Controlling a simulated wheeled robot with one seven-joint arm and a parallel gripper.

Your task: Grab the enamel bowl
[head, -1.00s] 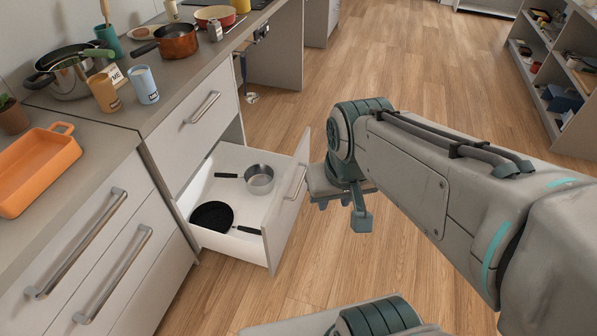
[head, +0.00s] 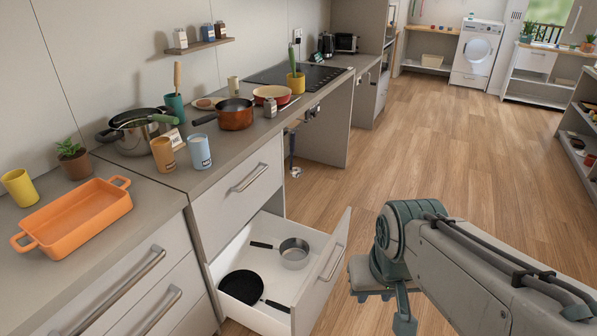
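A shallow round red vessel with a cream inside (head: 271,94) stands on the counter beside the black hob. It looks most like the enamel bowl, though it is small in view and I cannot be sure. The copper-coloured saucepan (head: 236,115) stands just in front of it, to its left. My gripper (head: 383,302) hangs low over the floor, right of the open drawer, well away from the red vessel and touching nothing I can see. Its fingertips are partly cut off or turned away, so its opening is unclear.
The open drawer (head: 333,262) juts into the floor space, holding a black pan (head: 241,287) and a steel pan (head: 294,252). Mugs, a large pot (head: 140,135) and an orange tray (head: 75,220) crowd the counter's near part. The wooden floor beyond is clear.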

